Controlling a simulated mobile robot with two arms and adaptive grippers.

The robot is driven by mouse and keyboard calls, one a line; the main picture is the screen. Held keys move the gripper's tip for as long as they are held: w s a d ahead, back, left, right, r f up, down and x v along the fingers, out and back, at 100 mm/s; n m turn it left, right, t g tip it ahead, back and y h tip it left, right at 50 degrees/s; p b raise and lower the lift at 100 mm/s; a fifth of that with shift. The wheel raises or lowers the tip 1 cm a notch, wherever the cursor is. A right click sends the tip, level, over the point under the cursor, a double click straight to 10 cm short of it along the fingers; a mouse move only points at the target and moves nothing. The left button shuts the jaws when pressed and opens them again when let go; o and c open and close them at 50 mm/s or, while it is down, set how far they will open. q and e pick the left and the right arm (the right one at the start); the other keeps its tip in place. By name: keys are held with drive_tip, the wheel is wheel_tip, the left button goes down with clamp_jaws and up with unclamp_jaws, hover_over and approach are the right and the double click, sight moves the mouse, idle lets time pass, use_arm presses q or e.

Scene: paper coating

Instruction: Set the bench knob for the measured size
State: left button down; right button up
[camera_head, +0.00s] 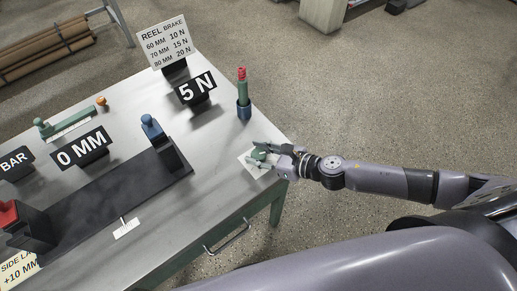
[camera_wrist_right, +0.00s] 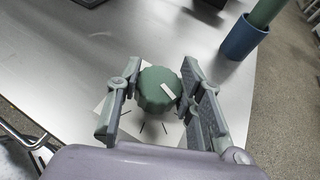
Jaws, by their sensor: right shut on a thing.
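The bench knob (camera_wrist_right: 158,90) is green and ribbed, with a white pointer mark toward its right side in the right wrist view. It sits on a white dial plate (camera_wrist_right: 133,128) with dark tick lines. My right gripper (camera_head: 262,155) is at the bench's right corner in the head view. In the right wrist view its fingers (camera_wrist_right: 157,98) stand on either side of the knob and are shut on it. The digit display (camera_head: 196,88) reads 5 N. Another display (camera_head: 83,150) reads 0 MM. My left gripper is not in view.
A reel brake sign (camera_head: 166,40) lists 60 MM 10 N, 70 MM 15 N and 80 MM 20 N. A blue cup (camera_head: 244,109) holding a green, red-topped tool stands near the knob. A dark strip with a blue-topped slider (camera_head: 151,127) crosses the bench.

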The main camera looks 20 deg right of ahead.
drive_tip(key=m+t+h+p, duration=0.1)
drive_tip(key=m+h+p, duration=0.1)
drive_tip(key=m+h, duration=0.1)
drive_tip(key=m+t+h+p, duration=0.2)
drive_tip(key=shift+s+a+r+m+h, duration=0.15)
drive_tip(key=shift+a+m+h, duration=0.05)
drive_tip(key=shift+m+h, duration=0.2)
drive_tip(key=m+h+p, duration=0.2)
drive_tip(key=h, duration=0.1)
drive_tip(key=shift+m+t, duration=0.3)
drive_tip(key=shift+d+m+h+p, duration=0.1)
drive_tip(key=shift+m+h+p, duration=0.35)
drive_tip(key=shift+m+h, duration=1.1)
drive_tip(key=shift+h, duration=0.35)
drive_tip(key=o, duration=1.2)
drive_tip(key=shift+c, duration=0.2)
drive_tip(key=v, duration=1.1)
drive_tip(key=shift+s+r, duration=0.2)
drive_tip(key=shift+s, duration=0.05)
